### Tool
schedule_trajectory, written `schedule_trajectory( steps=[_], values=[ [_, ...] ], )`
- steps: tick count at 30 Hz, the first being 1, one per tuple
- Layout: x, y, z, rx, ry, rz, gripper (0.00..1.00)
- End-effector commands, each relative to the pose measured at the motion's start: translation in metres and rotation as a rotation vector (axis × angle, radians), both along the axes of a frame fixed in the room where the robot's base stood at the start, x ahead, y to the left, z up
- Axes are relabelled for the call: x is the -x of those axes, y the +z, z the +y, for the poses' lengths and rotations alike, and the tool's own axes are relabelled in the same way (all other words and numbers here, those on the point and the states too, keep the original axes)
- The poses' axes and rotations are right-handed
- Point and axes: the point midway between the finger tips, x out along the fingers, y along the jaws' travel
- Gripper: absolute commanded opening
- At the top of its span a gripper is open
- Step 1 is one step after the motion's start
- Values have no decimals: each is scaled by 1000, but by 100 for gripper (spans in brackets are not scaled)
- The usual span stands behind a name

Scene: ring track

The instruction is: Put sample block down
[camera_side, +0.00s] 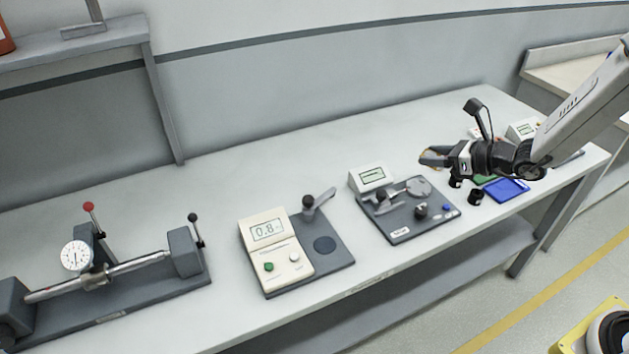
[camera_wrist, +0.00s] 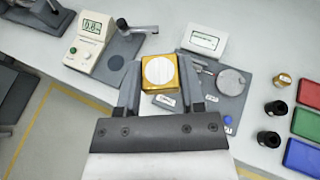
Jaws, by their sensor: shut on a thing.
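My gripper (camera_side: 434,157) is at the right of the side view, raised above the bench near the device with the round disc. In the wrist view my gripper (camera_wrist: 159,88) is shut on the sample block (camera_wrist: 160,72), a yellow-gold square block with a pale round top. The block is held between the two fingertips. In the side view only a small yellowish bit shows at the fingertips. The block appears above the bench, apart from any device.
A device with a round disc (camera_side: 419,188) stands below and left of my gripper. A cream meter reading 0.8 (camera_side: 267,234) on a dark plate is farther left. A dial-gauge bench (camera_side: 76,256) is at far left. Blue (camera_side: 506,190) and green trays and black cylinders (camera_side: 476,196) lie right.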

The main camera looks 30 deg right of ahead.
Motion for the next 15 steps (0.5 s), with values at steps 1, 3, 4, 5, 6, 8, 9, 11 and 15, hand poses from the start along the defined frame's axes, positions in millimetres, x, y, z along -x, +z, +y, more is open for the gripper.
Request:
schedule_trajectory(
  steps=[1,3,4,5,6,8,9,11,15],
  values=[
    [-3,10,0,3,-12,-7,0],
    [-6,20,0,4,-32,-7,0],
    [-6,25,0,5,-40,-6,0],
    [-7,30,1,6,-49,-8,0],
    [-9,36,1,5,-63,-7,0],
    [-10,46,1,4,-81,-7,0],
    [-11,52,1,3,-93,-8,0],
    [-12,60,1,-1,-109,-9,0],
    [-12,73,1,-7,-138,-8,0]
  ],
)
